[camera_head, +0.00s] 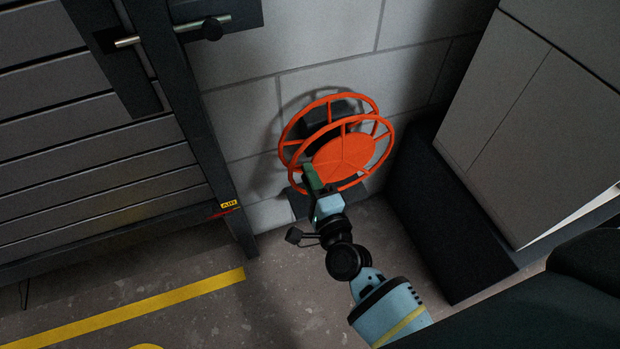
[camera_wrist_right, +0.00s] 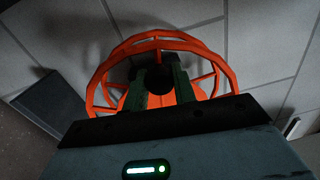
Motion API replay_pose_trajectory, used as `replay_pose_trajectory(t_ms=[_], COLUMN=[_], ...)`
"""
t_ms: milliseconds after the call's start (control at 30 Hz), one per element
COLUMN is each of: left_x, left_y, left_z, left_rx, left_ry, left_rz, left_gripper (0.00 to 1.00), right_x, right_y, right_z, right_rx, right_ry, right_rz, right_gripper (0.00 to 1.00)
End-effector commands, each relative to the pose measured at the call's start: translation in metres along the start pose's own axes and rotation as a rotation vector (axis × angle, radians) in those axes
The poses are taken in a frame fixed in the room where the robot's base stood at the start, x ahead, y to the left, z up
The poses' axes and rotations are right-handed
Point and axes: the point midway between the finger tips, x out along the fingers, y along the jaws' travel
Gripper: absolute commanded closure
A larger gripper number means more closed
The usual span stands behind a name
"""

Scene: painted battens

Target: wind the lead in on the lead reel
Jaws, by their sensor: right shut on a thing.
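The lead reel (camera_head: 342,155) is an orange spoked wheel pair mounted low against the grey block wall. It also shows in the wrist view (camera_wrist_right: 157,43), behind my fingers. My right gripper (camera_head: 311,178) is at the lower left of the reel's front face. Its green fingers are shut on a dark round crank knob (camera_wrist_right: 158,79), seen between them in the wrist view. The fingers hide part of the reel's face and rim. I cannot make out the lead on the reel. My left gripper is not in view.
A dark slatted bench or gate (camera_head: 100,180) stands left of the reel. A pale cabinet (camera_head: 540,120) on a black plinth (camera_head: 440,220) stands close on the right. A yellow line (camera_head: 150,305) crosses the floor at lower left. Open floor lies in front of the reel.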

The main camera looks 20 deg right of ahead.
Motion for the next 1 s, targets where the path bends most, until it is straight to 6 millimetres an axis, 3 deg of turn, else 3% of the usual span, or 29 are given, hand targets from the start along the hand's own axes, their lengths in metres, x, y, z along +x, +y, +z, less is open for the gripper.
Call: replay_pose_trajectory(t_ms=[367, 400, 533, 833, 1000], left_x=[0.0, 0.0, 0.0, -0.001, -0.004], left_y=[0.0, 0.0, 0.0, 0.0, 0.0], left_z=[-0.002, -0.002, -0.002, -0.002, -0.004], left_rx=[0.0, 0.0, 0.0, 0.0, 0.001], left_ry=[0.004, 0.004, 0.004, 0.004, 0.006], left_rz=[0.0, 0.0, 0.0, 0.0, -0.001], left_gripper=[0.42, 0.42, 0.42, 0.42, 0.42], right_x=[-0.001, -0.001, 0.0, -0.002, -0.019], right_y=[0.001, 0.001, 0.0, 0.0, 0.0], right_z=[0.0, 0.0, 0.0, 0.0, 0.0], right_rx=[0.003, 0.003, 0.003, 0.002, 0.0], right_ry=[0.0, 0.0, 0.0, 0.0, 0.0], right_rz=[0.002, 0.002, 0.001, 0.001, 0.003], right_gripper=[1.0, 0.68, 0.52, 0.52, 0.52])
